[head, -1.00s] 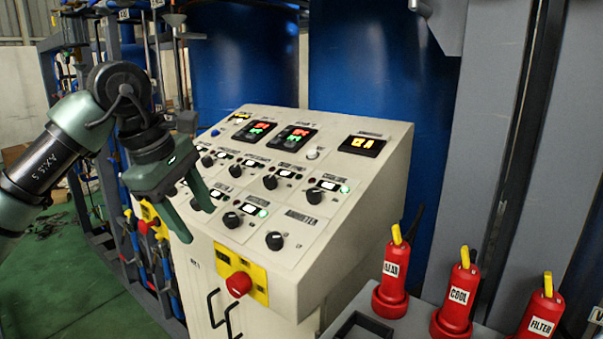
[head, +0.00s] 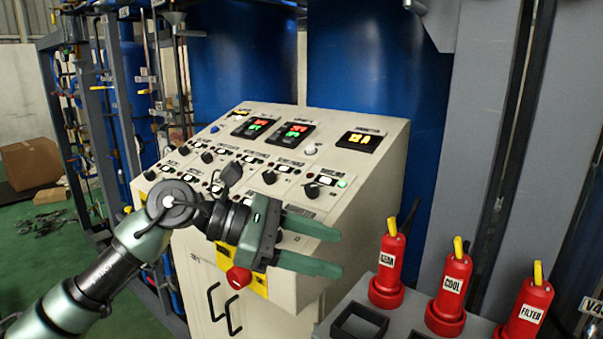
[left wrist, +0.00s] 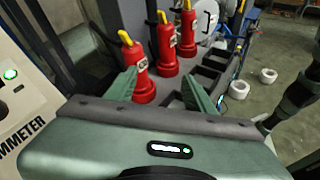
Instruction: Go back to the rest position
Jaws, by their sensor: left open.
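My left gripper (head: 325,249) is open and empty in front of the sloped control panel (head: 375,175), with its fingers pointing right toward the red bottles. It covers part of the lower knobs. In the left wrist view its two fingers (left wrist: 160,88) stand apart, with red bottles beyond them. The emergency stop button (head: 239,279) sits on a yellow plate just below the gripper. My right gripper does not show in the head view.
Red labelled bottles (head: 388,268), (head: 450,290) and (head: 525,312) stand on a grey rack (head: 345,310) at the lower right. Blue tanks (head: 360,70) stand behind the panel. A cardboard box (head: 30,163) and tools lie on the green floor at left.

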